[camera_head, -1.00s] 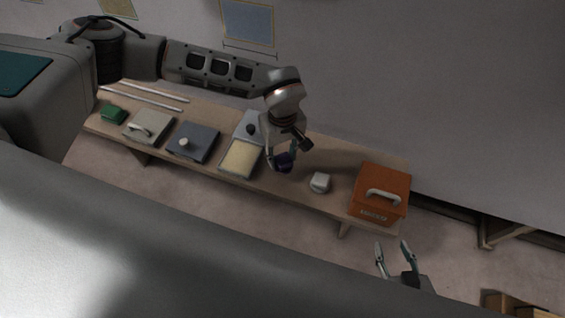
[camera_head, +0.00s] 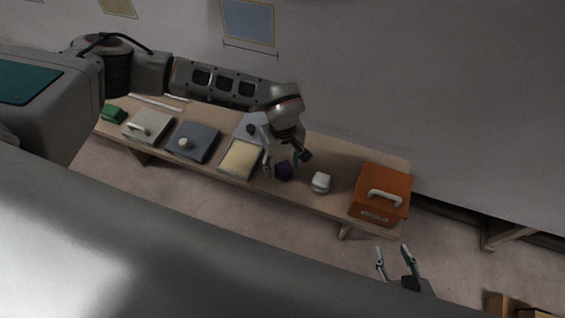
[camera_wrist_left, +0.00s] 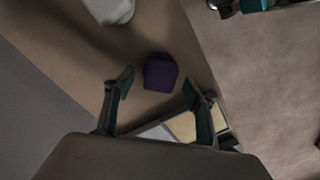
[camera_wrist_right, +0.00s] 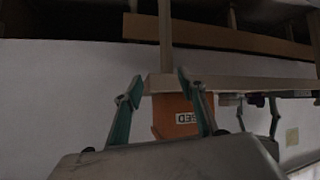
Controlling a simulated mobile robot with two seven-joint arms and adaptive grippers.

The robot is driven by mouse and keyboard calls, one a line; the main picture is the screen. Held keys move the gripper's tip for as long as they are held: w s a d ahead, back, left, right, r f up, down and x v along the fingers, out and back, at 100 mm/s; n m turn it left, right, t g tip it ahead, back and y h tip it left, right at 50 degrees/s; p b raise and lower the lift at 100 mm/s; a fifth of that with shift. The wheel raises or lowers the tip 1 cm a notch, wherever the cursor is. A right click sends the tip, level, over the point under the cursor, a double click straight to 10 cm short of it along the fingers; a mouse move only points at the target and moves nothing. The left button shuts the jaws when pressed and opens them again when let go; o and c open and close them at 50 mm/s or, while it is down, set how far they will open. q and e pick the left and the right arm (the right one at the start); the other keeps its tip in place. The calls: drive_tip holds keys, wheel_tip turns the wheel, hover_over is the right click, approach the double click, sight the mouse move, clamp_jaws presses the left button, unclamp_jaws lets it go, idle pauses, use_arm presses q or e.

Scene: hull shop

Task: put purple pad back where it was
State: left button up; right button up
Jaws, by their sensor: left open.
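The purple pad (camera_head: 284,170) rests on the wooden bench (camera_head: 325,149), between a yellow-topped open box (camera_head: 241,158) and a white block (camera_head: 321,182). In the left wrist view the pad (camera_wrist_left: 160,73) lies just beyond and between the fingertips, with no finger seen touching it. My left gripper (camera_head: 281,163) is open above the pad; its fingers also show in the left wrist view (camera_wrist_left: 162,92). My right gripper (camera_head: 393,250) is open and empty, in front of the bench near the orange box (camera_head: 382,192).
A grey-blue box (camera_head: 194,142), a pale box with a handle (camera_head: 147,127) and a green block (camera_head: 113,113) stand along the bench's left part. The orange box has a white handle and a label. The bench top between the white block and the orange box is clear.

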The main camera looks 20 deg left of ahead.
sight(283, 165)
use_arm(q)
wheel_tip(283, 165, up, 12)
drive_tip(key=p, duration=0.1)
idle(0.4)
idle(0.4)
